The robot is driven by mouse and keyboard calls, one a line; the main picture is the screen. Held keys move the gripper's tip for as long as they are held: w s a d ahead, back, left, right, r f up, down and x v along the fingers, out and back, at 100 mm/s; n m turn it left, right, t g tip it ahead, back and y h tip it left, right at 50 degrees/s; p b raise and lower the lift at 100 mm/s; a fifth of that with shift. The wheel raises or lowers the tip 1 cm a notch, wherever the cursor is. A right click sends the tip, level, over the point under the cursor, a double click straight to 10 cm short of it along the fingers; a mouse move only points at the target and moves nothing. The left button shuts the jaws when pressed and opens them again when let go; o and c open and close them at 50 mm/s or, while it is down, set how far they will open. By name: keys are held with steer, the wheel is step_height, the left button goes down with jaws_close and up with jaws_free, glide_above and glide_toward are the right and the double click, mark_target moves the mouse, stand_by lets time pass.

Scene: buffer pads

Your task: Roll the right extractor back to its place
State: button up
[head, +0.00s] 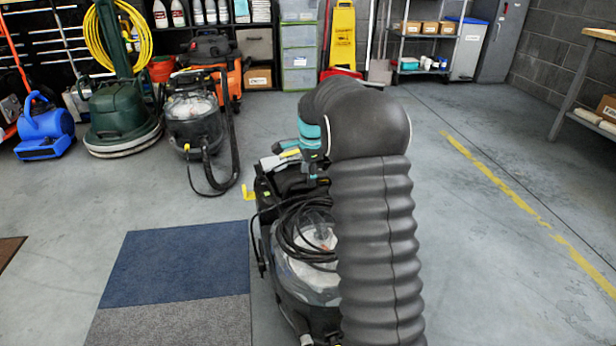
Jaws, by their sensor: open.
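The right extractor (306,268) stands on the grey floor close in front of me, right of a two-tone mat. It has a black body, a clear tank and a black cable coiled on top. My arm hides its right side. My gripper (312,170) is at the extractor's top rear, by its grey and yellow handle (277,160). The gripper is open; its fingers are mostly hidden behind my wrist, and I cannot tell whether they touch the handle. A similar extractor (193,118) with a hose stands farther back on the left.
The blue and grey mat (185,264) lies left of the near extractor. A green floor machine (118,115), a blue blower (45,128) and an orange vacuum (228,75) stand at the back left. A workbench (598,35) is at right. The floor around the yellow line (497,187) is clear.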

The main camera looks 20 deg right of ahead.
steer(key=shift+f, duration=0.3)
jaws_close()
steer(key=shift+w+r, duration=0.1)
steer(key=shift+w, duration=0.1)
